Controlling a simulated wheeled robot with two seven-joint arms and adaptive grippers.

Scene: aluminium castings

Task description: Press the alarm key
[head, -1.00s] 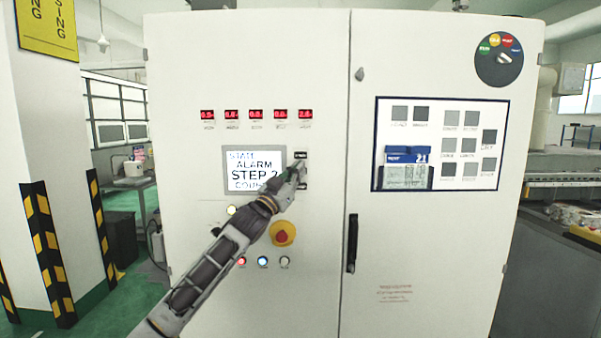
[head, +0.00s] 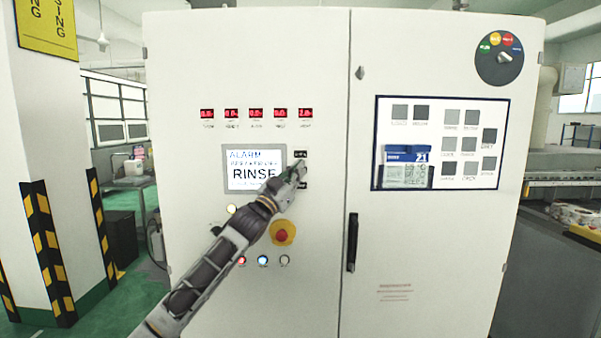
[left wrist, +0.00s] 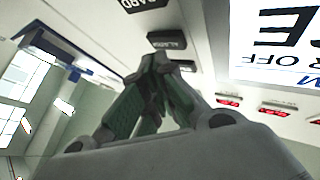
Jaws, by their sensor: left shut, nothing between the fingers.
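The cabinet's screen (head: 255,168) shows ALARM at the top and RINSE in large letters. A column of small black keys stands just right of it. The top key (head: 300,154) and a lower key (head: 302,186) show; my left gripper (head: 299,166) covers the space between them. The gripper is shut and empty, its tips at the key column. In the left wrist view the shut fingertips (left wrist: 157,60) lie close to a dark labelled key (left wrist: 167,40). I cannot tell whether they touch it, and the labels are not clearly readable. My right gripper is out of view.
Below the screen are a red-and-yellow emergency stop (head: 282,233) and several round lamps. Red number displays (head: 256,113) run above. A black door handle (head: 352,242) and a framed panel (head: 440,143) are to the right.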

